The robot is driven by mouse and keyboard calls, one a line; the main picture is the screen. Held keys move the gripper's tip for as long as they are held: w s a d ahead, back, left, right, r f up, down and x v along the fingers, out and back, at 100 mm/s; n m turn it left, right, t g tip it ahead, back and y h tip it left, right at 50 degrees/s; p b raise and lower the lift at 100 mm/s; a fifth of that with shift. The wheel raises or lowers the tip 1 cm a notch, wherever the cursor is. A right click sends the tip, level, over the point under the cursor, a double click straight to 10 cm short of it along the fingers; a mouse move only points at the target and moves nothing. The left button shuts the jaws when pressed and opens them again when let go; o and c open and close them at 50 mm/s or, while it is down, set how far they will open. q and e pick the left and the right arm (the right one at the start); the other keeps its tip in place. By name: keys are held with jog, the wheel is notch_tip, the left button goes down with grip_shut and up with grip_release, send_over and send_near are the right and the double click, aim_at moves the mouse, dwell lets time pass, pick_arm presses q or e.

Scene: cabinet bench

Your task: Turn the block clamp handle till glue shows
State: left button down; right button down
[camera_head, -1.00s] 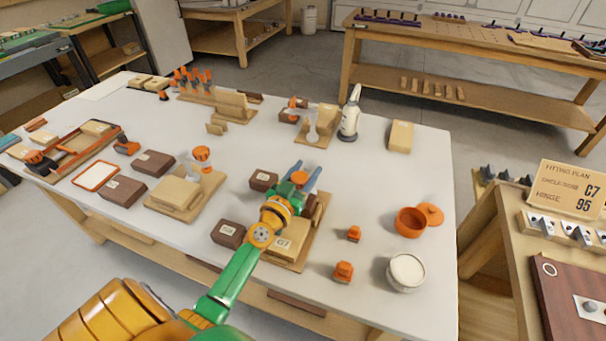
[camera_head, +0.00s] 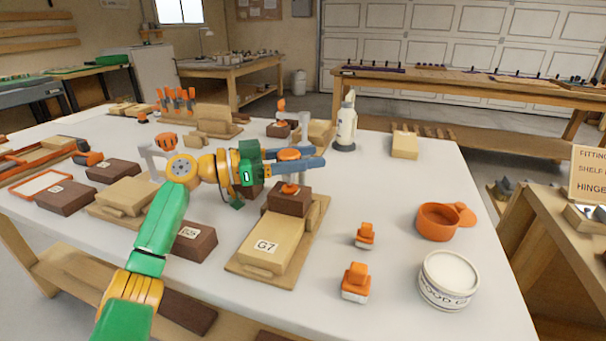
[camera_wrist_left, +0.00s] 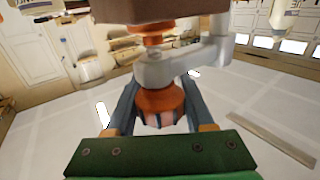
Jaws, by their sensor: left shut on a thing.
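The block clamp stands on a wooden board (camera_head: 240,265) beside a pale block marked G7 (camera_head: 264,246). A dark brown block (camera_head: 290,200) sits under the clamp's screw. My left gripper (camera_head: 306,160) comes in level from the left, its blue-grey fingers shut around the orange clamp handle (camera_head: 289,153). In the left wrist view the handle (camera_wrist_left: 160,101) sits between both fingers, with the grey clamp arm (camera_wrist_left: 180,66) and an orange screw pad (camera_wrist_left: 155,33) beyond it. I see no glue at the joint; the fingers and arm hide part of it. My right gripper is out of view.
Two small orange-topped pieces (camera_head: 355,282), an orange pot (camera_head: 436,222) and a white tub (camera_head: 448,279) stand to the right. A white bottle (camera_head: 346,125) stands behind. Another board with blocks (camera_head: 124,196) lies left. Bare table shows between the clamp and the pot.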

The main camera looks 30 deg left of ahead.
pick_arm(q)
jog(key=shift+s+d+r+m+g+h+p, duration=0.1)
jog(key=shift+r+m+g+h+p, duration=0.1)
jog(key=shift+m+g+h, duration=0.2)
jog(key=shift+s+r+m+g+h+p, duration=0.1)
jog(key=shift+m+g+h+p, duration=0.15)
jog(key=shift+g+h, duration=0.2)
jog(key=shift+d+m+g+h, duration=0.1)
jog(key=shift+m+g+h, duration=0.45)
jog(key=shift+m+g, duration=0.1)
jog(key=shift+s+d+f+m+g+h+p, duration=0.1)
jog(key=shift+s+f+m+g+h+p, duration=0.1)
jog(key=shift+m+g+h+p, duration=0.4)
jog(key=shift+c, duration=1.6)
grip_release()
jog(key=shift+o, duration=0.2)
